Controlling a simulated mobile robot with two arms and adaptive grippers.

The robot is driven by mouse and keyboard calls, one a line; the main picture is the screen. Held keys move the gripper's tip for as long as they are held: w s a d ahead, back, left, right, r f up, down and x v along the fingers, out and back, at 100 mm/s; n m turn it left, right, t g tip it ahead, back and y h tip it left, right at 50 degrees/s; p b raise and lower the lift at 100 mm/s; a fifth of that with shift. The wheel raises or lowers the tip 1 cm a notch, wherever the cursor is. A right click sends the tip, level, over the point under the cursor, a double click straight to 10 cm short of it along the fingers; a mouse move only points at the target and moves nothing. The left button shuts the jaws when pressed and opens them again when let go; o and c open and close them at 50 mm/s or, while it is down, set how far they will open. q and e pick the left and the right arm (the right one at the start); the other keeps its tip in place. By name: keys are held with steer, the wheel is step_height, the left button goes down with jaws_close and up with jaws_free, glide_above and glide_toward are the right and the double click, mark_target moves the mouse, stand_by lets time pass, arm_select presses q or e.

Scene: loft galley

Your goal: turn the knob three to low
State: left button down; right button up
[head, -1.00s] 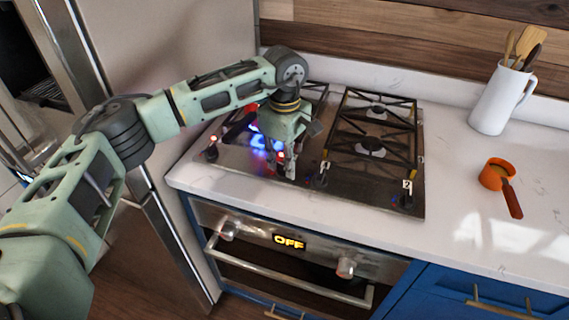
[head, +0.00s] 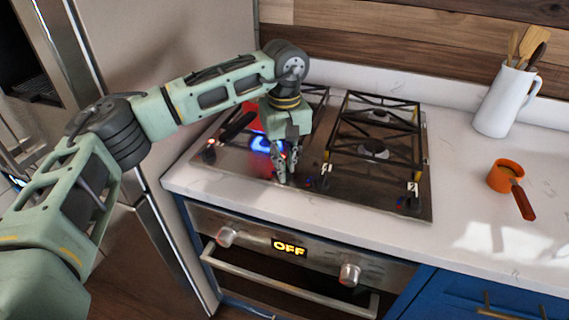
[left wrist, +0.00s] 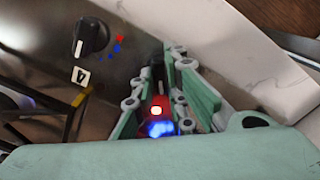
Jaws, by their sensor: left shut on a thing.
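The stove's front strip carries black knobs: one at the far left (head: 209,153), one right of my gripper (head: 323,181), and one at the right end (head: 413,204). My left gripper (head: 287,178) reaches down to the strip between the left two. In the left wrist view its fingers (left wrist: 158,90) are shut around a dark knob (left wrist: 158,72), mostly hidden, so its number and pointer cannot be read. A neighbouring knob (left wrist: 90,37) is free, with a number tag below and red and blue dots beside it. My right gripper is out of view.
Black grates (head: 375,125) cover the cooktop. Blue and red glow shows beside the gripper. The oven display (head: 289,247) reads OFF. An orange measuring cup (head: 505,175) and a white jug of utensils (head: 506,100) stand on the right counter. A fridge is at left.

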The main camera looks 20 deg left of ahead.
arm_select(q)
steer(key=shift+r, duration=0.1)
stand_by(0.4)
steer(key=c, duration=1.8)
jaws_free()
steer(key=shift+o, duration=0.2)
step_height(320, 180, up, 12)
